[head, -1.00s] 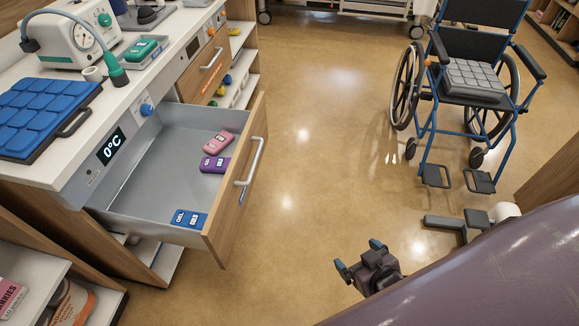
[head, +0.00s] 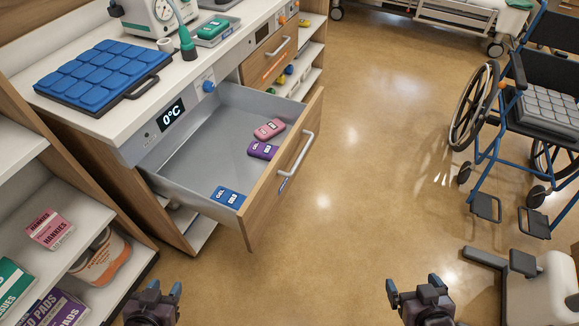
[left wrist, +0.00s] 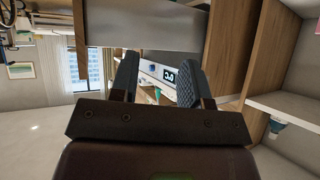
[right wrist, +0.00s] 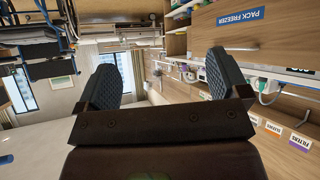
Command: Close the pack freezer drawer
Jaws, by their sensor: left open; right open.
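The pack freezer drawer (head: 215,150) stands pulled out from the counter unit at the left of the head view. Its wooden front (head: 262,195) carries a grey bar handle (head: 297,155). A pink pack (head: 269,129), a purple pack (head: 262,150) and a blue gel pack (head: 229,197) lie inside. My left gripper (head: 155,292) is open and empty, low in the head view, short of the drawer. My right gripper (head: 418,287) is open and empty, low and right of the drawer front. Neither touches the drawer. A "PACK FREEZER" label (right wrist: 240,18) shows in the right wrist view.
A blue padded tray (head: 95,75) lies on the white counter. An open shelf (head: 70,225) with boxes stands at the left. A blue wheelchair (head: 520,120) stands at the right. The floor (head: 370,150) between drawer and wheelchair is clear.

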